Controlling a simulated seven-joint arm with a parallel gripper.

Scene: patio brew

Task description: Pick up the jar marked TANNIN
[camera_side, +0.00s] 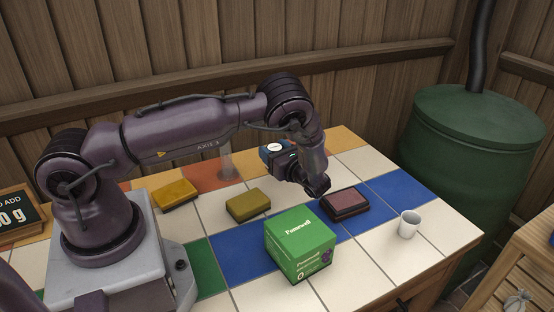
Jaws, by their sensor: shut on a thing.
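My gripper (287,162) is near the middle of the tiled table, turned towards the back left. It is shut on a small blue, jar-like thing (271,158) with a dark top and a pale disc on it. No marking on that thing can be read, so I cannot tell whether it is the jar marked TANNIN. The fingertips are mostly hidden by the hand and wrist. No other jar with a readable TANNIN mark shows.
An olive block (248,206) and a yellow block (175,195) lie left, a maroon block (345,203) right. A white cup (409,226) is near the right edge. A clear cylinder (225,162) stands behind my arm.

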